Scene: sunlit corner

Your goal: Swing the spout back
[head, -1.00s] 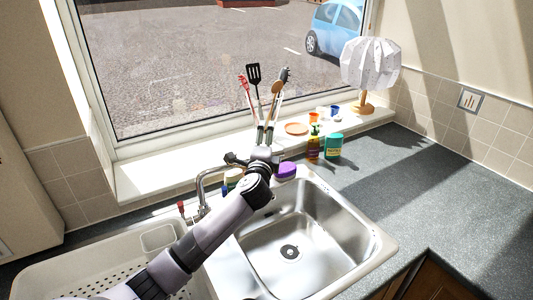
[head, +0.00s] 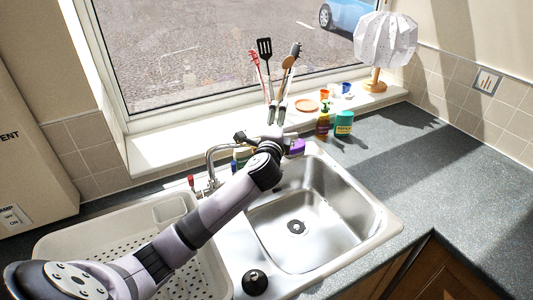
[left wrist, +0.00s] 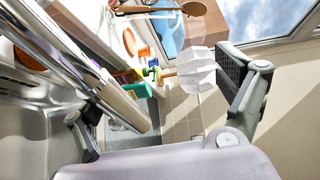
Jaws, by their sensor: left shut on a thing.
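The chrome spout (head: 221,150) rises at the back left of the sink and arches to the right behind my left arm. My left gripper (head: 246,138) is at the spout's far end, below the window sill, and is shut on it. My wrist and gripper hide the spout's tip. In the left wrist view, a shiny chrome tube (left wrist: 85,65) runs slantwise close to the gripper's left finger. The exact contact is hard to see there. My right gripper is not in view.
The steel sink basin (head: 345,215) is empty, with a white draining tray (head: 58,243) at left. The right counter (head: 450,180) is clear.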

